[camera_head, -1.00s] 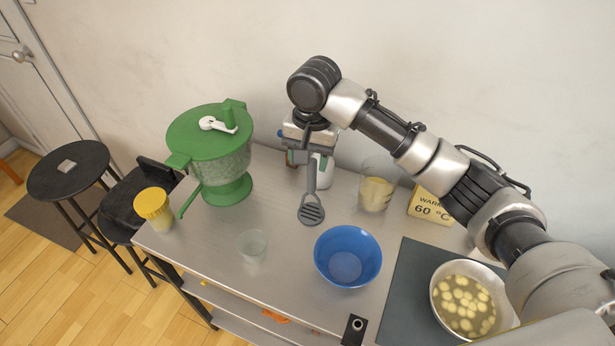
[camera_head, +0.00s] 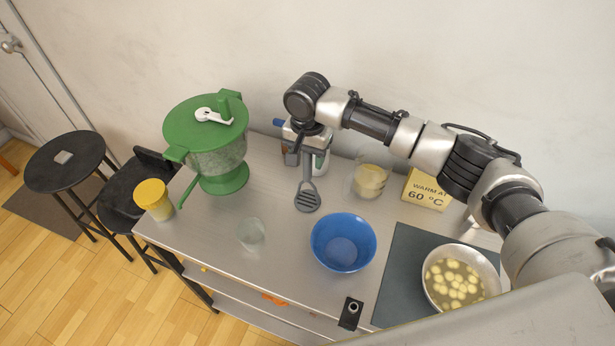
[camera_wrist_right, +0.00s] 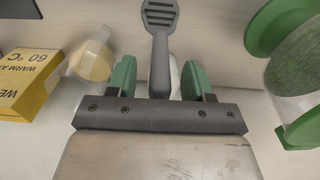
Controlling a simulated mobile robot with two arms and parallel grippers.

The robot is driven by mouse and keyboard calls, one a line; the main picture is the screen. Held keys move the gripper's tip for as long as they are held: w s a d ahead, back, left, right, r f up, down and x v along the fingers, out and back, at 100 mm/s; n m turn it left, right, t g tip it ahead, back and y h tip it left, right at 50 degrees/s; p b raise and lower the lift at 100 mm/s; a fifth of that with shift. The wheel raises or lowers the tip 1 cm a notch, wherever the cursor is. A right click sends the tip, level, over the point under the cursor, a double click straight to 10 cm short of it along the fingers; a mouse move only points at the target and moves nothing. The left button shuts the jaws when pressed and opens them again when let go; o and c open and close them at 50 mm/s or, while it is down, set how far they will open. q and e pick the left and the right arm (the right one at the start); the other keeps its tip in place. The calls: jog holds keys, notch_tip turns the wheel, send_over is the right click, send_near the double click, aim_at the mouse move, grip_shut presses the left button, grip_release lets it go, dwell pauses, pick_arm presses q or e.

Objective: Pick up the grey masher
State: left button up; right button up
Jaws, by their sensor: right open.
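The grey masher (camera_head: 307,197) has a slotted head and a long handle; its head lies toward the front of the metal table, and the handle's far part is under my right gripper. My right gripper (camera_head: 306,155) reaches down over the handle near the back wall. In the right wrist view the masher (camera_wrist_right: 160,48) runs between the two green finger pads of the gripper (camera_wrist_right: 159,78). The fingers are open, with gaps on both sides of the handle. The handle's end is hidden by the gripper. My left gripper is not in view.
A green salad spinner (camera_head: 217,140) and yellow-lidded jar (camera_head: 153,199) stand left. A glass (camera_head: 251,233) and blue bowl (camera_head: 343,242) are in front.

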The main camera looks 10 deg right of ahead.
jog(key=shift+f, duration=0.4)
jog(key=shift+c, duration=0.5)
grip_shut()
jog(key=shift+r, duration=0.15)
notch_tip(320, 180, up, 10)
jog(key=shift+f+b, duration=0.2)
jog(key=shift+b, duration=0.95)
jog(key=shift+r, duration=0.1)
